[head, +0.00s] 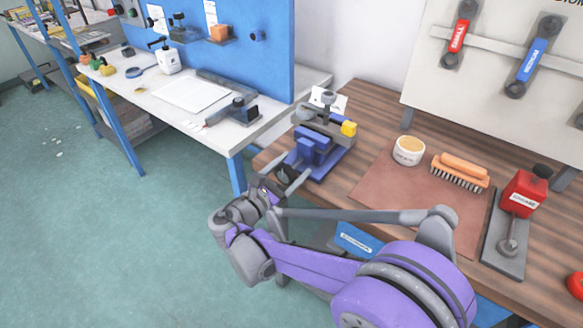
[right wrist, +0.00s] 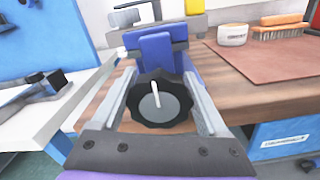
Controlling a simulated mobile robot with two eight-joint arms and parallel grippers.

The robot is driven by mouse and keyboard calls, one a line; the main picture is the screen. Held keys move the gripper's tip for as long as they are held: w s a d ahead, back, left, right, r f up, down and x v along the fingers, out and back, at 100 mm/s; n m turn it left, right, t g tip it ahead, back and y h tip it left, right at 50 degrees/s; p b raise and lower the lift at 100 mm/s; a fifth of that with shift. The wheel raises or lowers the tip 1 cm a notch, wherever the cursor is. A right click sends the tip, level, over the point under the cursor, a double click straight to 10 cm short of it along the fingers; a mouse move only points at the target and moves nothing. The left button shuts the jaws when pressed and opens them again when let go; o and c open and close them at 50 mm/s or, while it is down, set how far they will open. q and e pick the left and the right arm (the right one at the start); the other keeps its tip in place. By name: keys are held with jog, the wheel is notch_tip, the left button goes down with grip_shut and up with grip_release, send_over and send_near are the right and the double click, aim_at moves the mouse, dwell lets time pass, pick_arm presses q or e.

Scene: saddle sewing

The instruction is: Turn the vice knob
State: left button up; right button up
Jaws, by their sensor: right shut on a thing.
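The blue vice (head: 310,146) stands at the left end of the wooden bench, with grey jaws and a yellow part on top. My right gripper (head: 286,178) is at the front of the vice. Its two grey fingers lie one on each side of the knob and are shut on it. In the head view the knob is mostly hidden by the gripper. My left gripper is not in view.
A brown mat (head: 385,183) with a white tub (head: 408,151) and a brush (head: 460,171) lies right of the vice.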

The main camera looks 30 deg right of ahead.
jog(key=shift+c, duration=0.9)
